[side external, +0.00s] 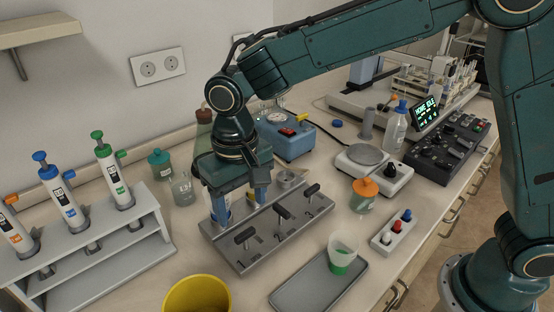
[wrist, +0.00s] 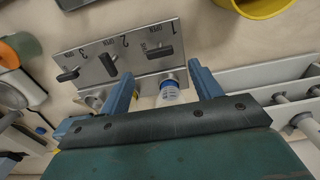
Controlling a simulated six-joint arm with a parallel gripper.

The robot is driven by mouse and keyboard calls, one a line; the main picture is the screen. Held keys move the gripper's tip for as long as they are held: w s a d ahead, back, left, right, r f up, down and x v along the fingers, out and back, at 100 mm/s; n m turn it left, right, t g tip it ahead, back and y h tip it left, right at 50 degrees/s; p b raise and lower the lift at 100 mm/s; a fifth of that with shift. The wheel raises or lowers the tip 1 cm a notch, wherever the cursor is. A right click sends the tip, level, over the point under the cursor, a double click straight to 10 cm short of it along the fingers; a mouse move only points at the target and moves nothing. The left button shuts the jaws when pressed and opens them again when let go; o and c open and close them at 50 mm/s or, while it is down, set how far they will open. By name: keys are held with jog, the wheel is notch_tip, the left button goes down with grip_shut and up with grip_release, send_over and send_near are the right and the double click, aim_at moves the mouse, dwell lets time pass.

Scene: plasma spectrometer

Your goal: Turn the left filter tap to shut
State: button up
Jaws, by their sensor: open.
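A grey metal filter manifold (side external: 262,262) stands on the bench with three black T-handled taps. In the side view the left tap (side external: 244,236) is the nearest to the camera. In the wrist view it is the tap (wrist: 160,50) beside the number 1, its bar lying nearly crosswise. The middle tap (wrist: 108,63) is turned to a different angle; the far tap (wrist: 68,75) lies nearly crosswise. My gripper (wrist: 163,88) is open, with its blue fingers apart behind the manifold. A clear cup with a blue part (wrist: 170,90) shows between the fingers. The left tap is outside them.
A yellow bowl (side external: 198,296) and a tray (side external: 320,286) with a green-bottomed beaker (side external: 342,254) lie in front. A pipette rack (side external: 95,262) stands at left. Behind are a blue pump (side external: 290,140) and a hotplate (side external: 373,172).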

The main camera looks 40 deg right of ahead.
notch_tip(320, 180, up, 7)
jog(key=shift+r, duration=0.15)
jog(key=shift+r, duration=0.1)
dwell(0.5)
notch_tip(320, 180, up, 8)
dwell(1.2)
jog(key=s+d+r+t, duration=0.1)
jog(key=s+d, duration=0.3)
jog(key=d, duration=0.4)
jog(key=s+d+r+t, duration=0.15)
jog(key=s+d, duration=0.25)
jog(key=d, duration=0.4)
jog(key=s+d+f+t, duration=0.1)
jog(key=s+d+f, duration=0.2)
jog(key=s, duration=0.3)
jog(key=s+d+f+t, duration=0.2)
jog(key=s+d+f, duration=0.2)
jog(key=s+d, duration=0.2)
jog(key=shift+s+f, duration=0.3)
